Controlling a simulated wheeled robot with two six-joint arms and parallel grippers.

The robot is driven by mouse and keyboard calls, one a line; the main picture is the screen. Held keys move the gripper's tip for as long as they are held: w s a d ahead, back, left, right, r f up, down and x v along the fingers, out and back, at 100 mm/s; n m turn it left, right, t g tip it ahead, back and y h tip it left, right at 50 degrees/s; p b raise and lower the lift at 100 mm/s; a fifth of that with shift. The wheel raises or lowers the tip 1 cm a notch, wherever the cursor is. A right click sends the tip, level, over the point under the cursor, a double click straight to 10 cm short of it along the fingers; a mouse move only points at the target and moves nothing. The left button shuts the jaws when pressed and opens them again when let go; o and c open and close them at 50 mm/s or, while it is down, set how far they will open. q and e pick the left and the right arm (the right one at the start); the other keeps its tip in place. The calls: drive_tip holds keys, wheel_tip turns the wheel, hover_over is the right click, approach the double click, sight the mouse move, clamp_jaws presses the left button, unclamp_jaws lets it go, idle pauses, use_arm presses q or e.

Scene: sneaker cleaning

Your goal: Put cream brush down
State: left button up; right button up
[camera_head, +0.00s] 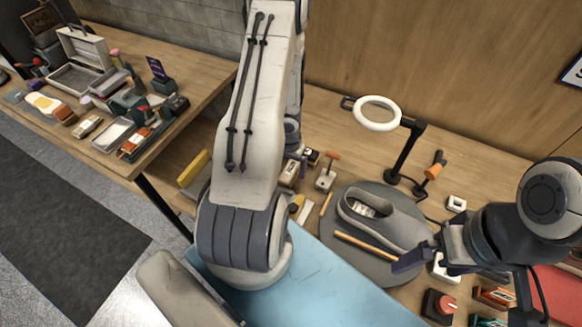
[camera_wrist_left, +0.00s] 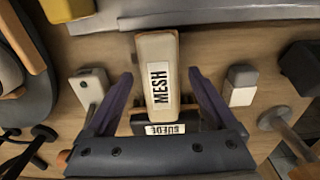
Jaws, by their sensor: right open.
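The cream brush (camera_wrist_left: 152,50), a cream block labelled MESH, lies between the fingers of my left gripper (camera_wrist_left: 160,78) in the left wrist view. The fingers are spread, with a small gap on each side of it. In the head view my left arm hides the left gripper; a cream block (camera_head: 289,172) shows beside the arm, but I cannot tell if it is the same brush. My right gripper (camera_head: 412,258) is open at the right, by the end of a wooden stick (camera_head: 364,245). A grey shoe (camera_head: 385,221) sits on a round dark mat (camera_head: 345,265).
A dark block labelled SUEDE (camera_wrist_left: 166,129) lies close below the brush in the wrist view. A ring lamp (camera_head: 377,113) stands behind the shoe. A blue mat (camera_head: 335,300) covers the front. Small tools crowd the bench around the left arm. A side table (camera_head: 195,75) holds several boxes.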

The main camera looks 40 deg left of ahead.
use_arm(q)
drive_tip(key=shift+r, duration=0.1)
wheel_tip(320, 180, up, 13)
drive_tip(key=p, duration=1.2)
drive_tip(key=shift+s, duration=0.3)
drive_tip(key=f+b, duration=0.8)
drive_tip(key=f, duration=0.1)
drive_tip(key=f+b, duration=0.4)
drive_tip(key=shift+w+f, duration=0.2)
drive_tip(key=shift+w, duration=0.1)
drive_tip(key=shift+r, duration=0.25)
